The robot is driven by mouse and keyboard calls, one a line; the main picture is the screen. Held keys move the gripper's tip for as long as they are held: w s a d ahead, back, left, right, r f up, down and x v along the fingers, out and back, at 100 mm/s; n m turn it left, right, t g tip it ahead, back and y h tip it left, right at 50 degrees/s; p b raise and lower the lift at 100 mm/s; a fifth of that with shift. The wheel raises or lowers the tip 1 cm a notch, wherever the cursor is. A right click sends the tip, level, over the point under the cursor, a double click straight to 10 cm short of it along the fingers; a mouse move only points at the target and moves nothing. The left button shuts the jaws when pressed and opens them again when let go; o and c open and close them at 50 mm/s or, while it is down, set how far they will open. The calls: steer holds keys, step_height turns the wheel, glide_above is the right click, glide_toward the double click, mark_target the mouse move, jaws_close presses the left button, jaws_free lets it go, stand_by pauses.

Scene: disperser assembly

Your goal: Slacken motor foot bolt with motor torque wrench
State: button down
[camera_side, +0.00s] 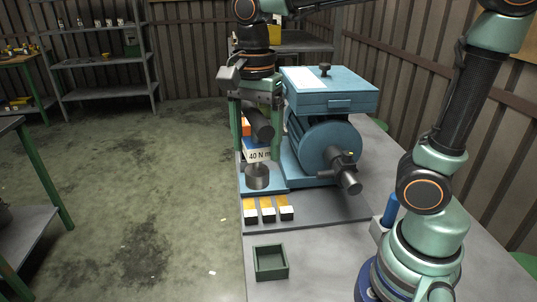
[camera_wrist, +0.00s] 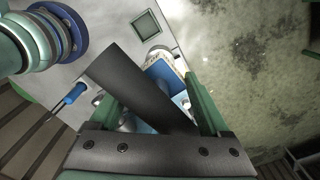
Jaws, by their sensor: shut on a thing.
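My gripper (camera_side: 258,132) points down at the left side of the blue machine (camera_side: 325,145). Its green fingers are shut on a dark bar, which I take to be the motor torque wrench (camera_side: 259,122); it also shows in the wrist view (camera_wrist: 138,84), crossing between the fingers (camera_wrist: 155,108). Below the gripper are a block with a "40 N m" label (camera_side: 258,156) and a grey metal cylinder (camera_side: 257,177); I cannot tell whether they belong to the wrench. The motor foot bolt cannot be made out, and the wrench and fingers cover much of the area below.
Three orange-and-white blocks (camera_side: 267,212) stand in front of the machine. An empty dark green tray (camera_side: 270,263) sits nearer on the grey bench and shows in the wrist view (camera_wrist: 147,24). A blue-handled tool (camera_side: 391,207) stands at the right. A dark cylinder (camera_side: 346,172) juts from the machine.

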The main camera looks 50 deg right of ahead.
steer(key=w+d+f+n, duration=0.4)
steer(key=w+d+n, duration=0.1)
steer(key=w+d, duration=0.5)
steer(key=w+d+f+m, duration=0.6)
steer(key=d+f+m, duration=0.3)
steer(key=m, duration=0.7)
steer(key=shift+d+f, duration=0.25)
steer(key=shift+d, duration=0.2)
steer(key=shift+f, duration=1.7)
